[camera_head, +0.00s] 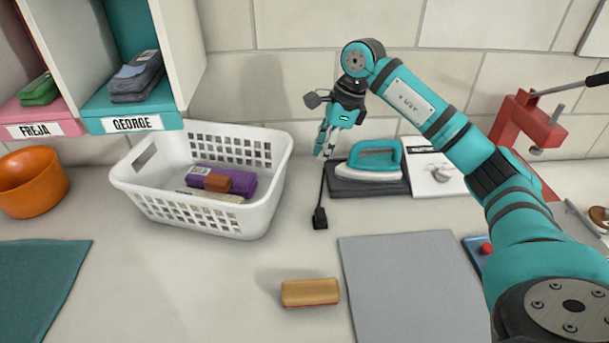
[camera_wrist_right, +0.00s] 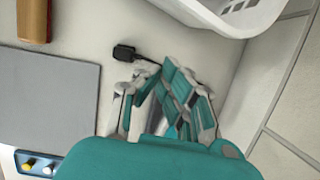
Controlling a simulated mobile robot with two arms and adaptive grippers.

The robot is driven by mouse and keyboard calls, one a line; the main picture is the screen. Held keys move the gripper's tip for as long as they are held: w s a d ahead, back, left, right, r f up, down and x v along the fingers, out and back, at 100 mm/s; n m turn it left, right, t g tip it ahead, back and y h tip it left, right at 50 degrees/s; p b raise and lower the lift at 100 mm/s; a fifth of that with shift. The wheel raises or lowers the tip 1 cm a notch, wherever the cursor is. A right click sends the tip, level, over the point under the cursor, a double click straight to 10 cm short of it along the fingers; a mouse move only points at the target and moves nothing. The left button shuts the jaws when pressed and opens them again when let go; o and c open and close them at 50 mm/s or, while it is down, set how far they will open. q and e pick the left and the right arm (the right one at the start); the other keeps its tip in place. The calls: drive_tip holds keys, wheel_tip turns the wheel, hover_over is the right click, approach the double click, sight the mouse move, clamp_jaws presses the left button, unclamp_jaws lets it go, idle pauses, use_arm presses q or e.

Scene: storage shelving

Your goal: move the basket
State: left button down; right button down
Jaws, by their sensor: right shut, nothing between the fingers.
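The white plastic basket (camera_head: 200,215) stands upright on the counter, left of centre in the head view, below the shelf cubbies. Folded purple cloth (camera_head: 245,182), a small brown block and a flat pale item lie inside it. The basket's edge (camera_wrist_right: 240,18) also shows at the top right of the right wrist view. My right gripper (camera_head: 324,150) is shut and empty, fingers pointing down, just right of the basket and apart from it. The fingers (camera_wrist_right: 168,105) also show in the right wrist view. My left gripper is not in view.
A teal iron (camera_head: 370,160) on a dark pad stands right of the gripper, with a black plug (camera_head: 320,218) on its cord below. A brush-like block (camera_head: 310,292) and a grey board (camera_head: 410,285) lie in front. An orange bowl (camera_head: 32,182) stands left of the basket.

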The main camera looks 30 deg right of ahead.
sight(280, 191)
drive_tip(key=p+x, duration=0.2)
drive_tip(key=x, duration=0.7)
drive_tip(key=shift+a+f, duration=0.1)
drive_tip(key=shift+f, duration=0.2)
drive_tip(key=w+a+p, duration=0.1)
drive_tip(key=a+p, duration=0.1)
drive_tip(key=a, duration=0.1)
drive_tip(key=shift+w+r, duration=0.2)
drive_tip(key=shift+w, duration=0.2)
drive_tip(key=shift+w+a+f, duration=0.1)
drive_tip(key=shift+w+a, duration=0.05)
drive_tip(key=shift+a, duration=0.1)
drive_tip(key=shift+d, duration=0.1)
drive_tip(key=a, duration=0.1)
drive_tip(key=w+a+b, duration=0.1)
drive_tip(key=a, duration=0.1)
drive_tip(key=shift+w+a+b, duration=0.1)
drive_tip(key=shift+w+b, duration=0.2)
drive_tip(key=shift+w+a, duration=0.15)
